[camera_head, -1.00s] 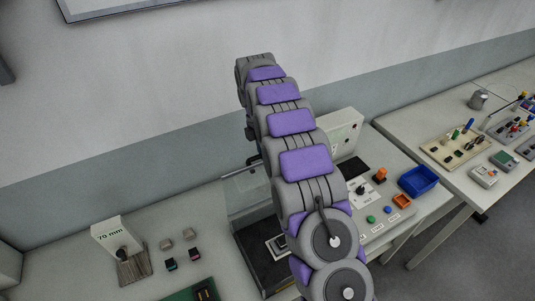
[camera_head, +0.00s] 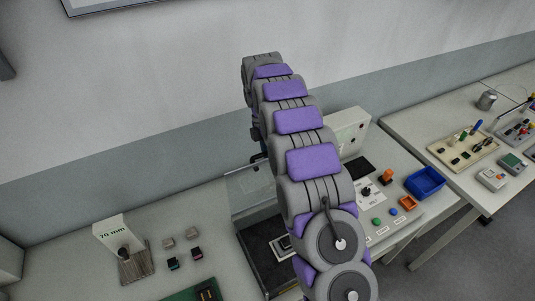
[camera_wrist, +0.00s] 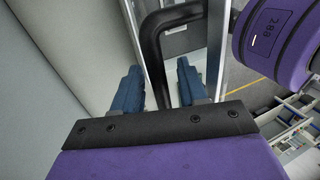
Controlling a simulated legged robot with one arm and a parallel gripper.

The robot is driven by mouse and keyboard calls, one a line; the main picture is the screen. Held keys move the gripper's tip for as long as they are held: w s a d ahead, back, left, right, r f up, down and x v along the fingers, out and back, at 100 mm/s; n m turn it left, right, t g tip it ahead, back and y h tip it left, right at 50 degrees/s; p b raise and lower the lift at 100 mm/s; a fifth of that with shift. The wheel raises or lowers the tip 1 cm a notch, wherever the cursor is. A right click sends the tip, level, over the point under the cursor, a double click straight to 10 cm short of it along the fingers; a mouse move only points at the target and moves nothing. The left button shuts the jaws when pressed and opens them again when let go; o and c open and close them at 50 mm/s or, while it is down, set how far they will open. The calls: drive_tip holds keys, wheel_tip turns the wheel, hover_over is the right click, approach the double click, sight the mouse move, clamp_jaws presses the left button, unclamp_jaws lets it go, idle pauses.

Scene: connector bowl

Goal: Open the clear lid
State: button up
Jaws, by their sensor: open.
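The clear lid (camera_head: 249,183) shows as a transparent panel standing steeply at the back of a dark-floored box (camera_head: 262,262) in the head view. My arm covers its right part. My gripper is mostly hidden behind my arm near the lid's upper edge in the head view. In the wrist view my gripper (camera_wrist: 159,86) is open, with two blue fingers apart. A black bent bar (camera_wrist: 154,45) passes between the fingers and curves right at the top. I cannot tell whether it belongs to the lid, or whether a finger touches the lid.
A control panel with coloured buttons (camera_head: 377,221) and a blue bin (camera_head: 425,182) are to the right. A second table (camera_head: 414,127) stands farther right. The wall is close behind.

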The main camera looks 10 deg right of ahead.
drive_tip(key=shift+r, duration=0.4)
drive_tip(key=p+v, duration=1.1)
drive_tip(key=shift+w+p, duration=0.25)
drive_tip(key=shift+p, duration=0.05)
drive_tip(key=shift+a, duration=0.15)
